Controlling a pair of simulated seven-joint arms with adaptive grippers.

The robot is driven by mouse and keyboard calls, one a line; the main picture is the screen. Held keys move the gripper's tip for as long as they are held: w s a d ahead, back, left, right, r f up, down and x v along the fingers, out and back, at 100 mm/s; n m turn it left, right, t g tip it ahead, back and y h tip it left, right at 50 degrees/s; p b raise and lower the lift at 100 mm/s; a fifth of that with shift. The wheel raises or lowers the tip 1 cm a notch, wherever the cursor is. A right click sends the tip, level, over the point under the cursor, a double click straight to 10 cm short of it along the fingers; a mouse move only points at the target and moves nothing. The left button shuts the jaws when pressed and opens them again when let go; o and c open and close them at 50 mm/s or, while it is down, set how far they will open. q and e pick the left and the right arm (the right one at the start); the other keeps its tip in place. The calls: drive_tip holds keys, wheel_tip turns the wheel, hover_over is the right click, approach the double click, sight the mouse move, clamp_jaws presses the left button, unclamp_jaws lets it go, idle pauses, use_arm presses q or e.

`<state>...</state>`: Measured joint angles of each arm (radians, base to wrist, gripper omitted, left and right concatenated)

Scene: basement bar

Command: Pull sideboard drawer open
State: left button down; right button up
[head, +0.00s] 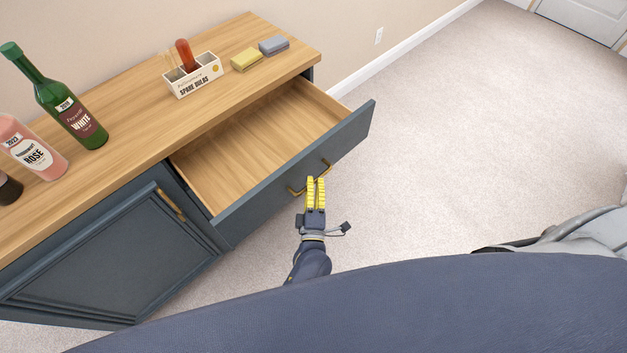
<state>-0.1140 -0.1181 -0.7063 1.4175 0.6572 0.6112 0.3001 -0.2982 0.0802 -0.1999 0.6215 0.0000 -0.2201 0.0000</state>
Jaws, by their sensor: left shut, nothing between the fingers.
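The sideboard (120,165) has a wooden top and dark blue-grey fronts. Its drawer (262,140) stands well open and its wooden inside looks empty. The drawer front (350,135) carries a brass bar handle (326,166). My left gripper (316,180) has yellow fingers, which are shut together with nothing between them. Its fingertips are at the handle, overlapping its middle in the picture; I cannot tell whether they touch it. My right gripper is not in view.
On the sideboard top stand a green bottle (75,115), a pink bottle (35,150), a white box (193,76), a yellow sponge (246,59) and a grey sponge (273,45). A closed cabinet door (110,255) is left of the drawer. Carpet (470,150) is clear at right.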

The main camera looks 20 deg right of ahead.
use_arm(q)
drive_tip(key=c, duration=1.5)
unclamp_jaws()
